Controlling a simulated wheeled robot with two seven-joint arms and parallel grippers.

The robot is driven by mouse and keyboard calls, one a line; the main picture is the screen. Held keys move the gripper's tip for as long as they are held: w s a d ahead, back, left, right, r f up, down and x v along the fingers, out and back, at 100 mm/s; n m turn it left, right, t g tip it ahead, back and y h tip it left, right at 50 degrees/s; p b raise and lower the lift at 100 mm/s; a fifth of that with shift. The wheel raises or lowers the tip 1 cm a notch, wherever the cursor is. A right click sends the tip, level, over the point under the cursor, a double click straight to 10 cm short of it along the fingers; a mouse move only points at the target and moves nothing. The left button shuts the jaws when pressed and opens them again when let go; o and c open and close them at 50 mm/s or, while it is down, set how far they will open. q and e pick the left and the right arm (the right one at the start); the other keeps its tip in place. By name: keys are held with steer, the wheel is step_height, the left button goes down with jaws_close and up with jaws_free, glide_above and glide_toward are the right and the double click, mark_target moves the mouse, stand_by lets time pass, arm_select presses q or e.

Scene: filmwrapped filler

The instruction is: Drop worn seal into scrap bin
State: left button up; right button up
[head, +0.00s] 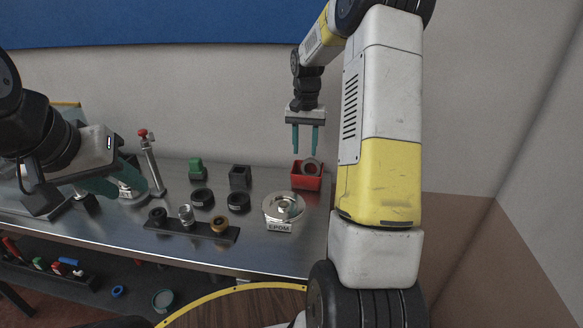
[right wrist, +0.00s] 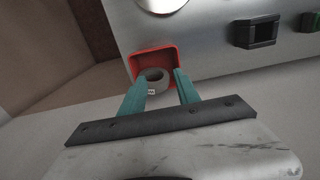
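The worn seal, a grey ring (head: 311,165) with a small white tag, sits in the red scrap bin (head: 306,183) at the bench's back right edge. In the right wrist view the ring (right wrist: 153,80) lies inside the bin's red rim (right wrist: 153,52). My right gripper (head: 305,150) points down above the bin; its teal fingers are apart with the ring below their tips, not gripped. It also shows in the right wrist view (right wrist: 160,82). My left gripper (head: 118,178) is at the left by the bench, its teal fingers apart and nothing seen between them.
A silver round housing (head: 283,207) with an EPDM label stands in front of the bin. Black rings (head: 202,197), a green block (head: 196,168), a black block (head: 240,176) and a dark parts rack (head: 192,228) stand mid-bench. A red-knobbed post (head: 152,165) is near my left gripper.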

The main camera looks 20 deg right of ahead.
steer(key=shift+r, duration=0.1)
step_height(320, 180, up, 8)
stand_by(0.5)
steer(key=s+a+r+n+t, duration=0.1)
steer(key=s+a+r+t, duration=0.1)
steer(key=s+a+r, duration=0.3)
steer(key=s+a+r+n+t, duration=0.1)
steer(key=s+a+r+n, duration=0.15)
steer(key=s, duration=0.55)
steer(key=s+a+f+n+t+y, duration=0.1)
steer(key=s+a+n+t+y, duration=0.1)
steer(key=s, duration=1.2)
steer(key=a+t, duration=0.1)
steer(key=a, duration=0.1)
steer(key=shift+s+a, duration=0.4)
